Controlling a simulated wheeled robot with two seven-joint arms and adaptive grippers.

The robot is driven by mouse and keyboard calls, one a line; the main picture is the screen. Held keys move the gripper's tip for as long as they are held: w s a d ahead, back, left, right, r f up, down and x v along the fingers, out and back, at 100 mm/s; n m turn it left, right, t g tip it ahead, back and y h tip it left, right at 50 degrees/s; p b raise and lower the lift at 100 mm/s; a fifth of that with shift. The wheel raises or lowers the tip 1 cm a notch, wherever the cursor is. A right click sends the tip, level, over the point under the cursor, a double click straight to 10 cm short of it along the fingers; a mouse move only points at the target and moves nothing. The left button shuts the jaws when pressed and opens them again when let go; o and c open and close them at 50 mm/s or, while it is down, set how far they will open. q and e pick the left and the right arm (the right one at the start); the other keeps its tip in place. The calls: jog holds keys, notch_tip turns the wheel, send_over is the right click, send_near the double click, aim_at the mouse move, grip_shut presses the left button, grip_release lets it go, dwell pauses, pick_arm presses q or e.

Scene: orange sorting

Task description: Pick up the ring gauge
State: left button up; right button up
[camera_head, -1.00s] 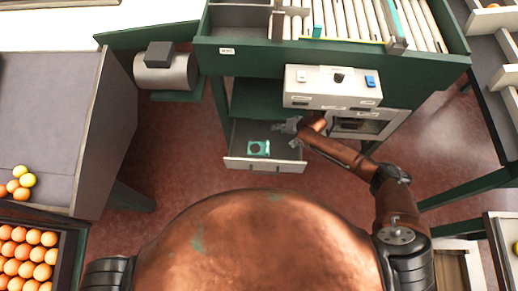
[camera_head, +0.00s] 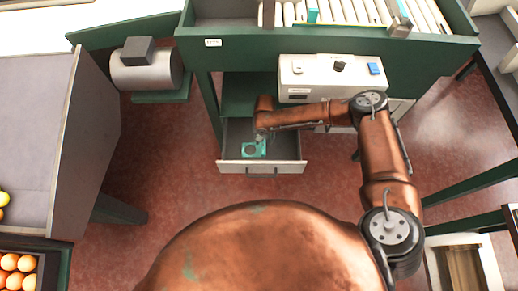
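The ring gauge (camera_head: 250,150) is a small teal plate with a round hole. It lies in the open drawer (camera_head: 232,165) under the green machine. My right gripper (camera_head: 262,136) is over the drawer, at the upper right edge of the gauge. It points down and partly covers that edge. Its fingers are small and dark here, so I cannot tell whether they are open or touch the gauge. My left gripper is not in view.
A white control box (camera_head: 325,78) with a blue switch sits on the machine's front, just above my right arm. A grey table (camera_head: 40,130) stands at the left, with oranges (camera_head: 15,270) in a crate below it. Red floor in front of the drawer is clear.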

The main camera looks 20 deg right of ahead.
aim_at(263, 147)
notch_tip(263, 147, down, 6)
jog(key=shift+a+f+b, duration=0.1)
jog(key=shift+f+b, duration=0.1)
jog(key=shift+b, duration=1)
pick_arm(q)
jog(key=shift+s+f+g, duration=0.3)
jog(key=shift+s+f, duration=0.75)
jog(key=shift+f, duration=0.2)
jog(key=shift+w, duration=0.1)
pick_arm(e)
grip_shut()
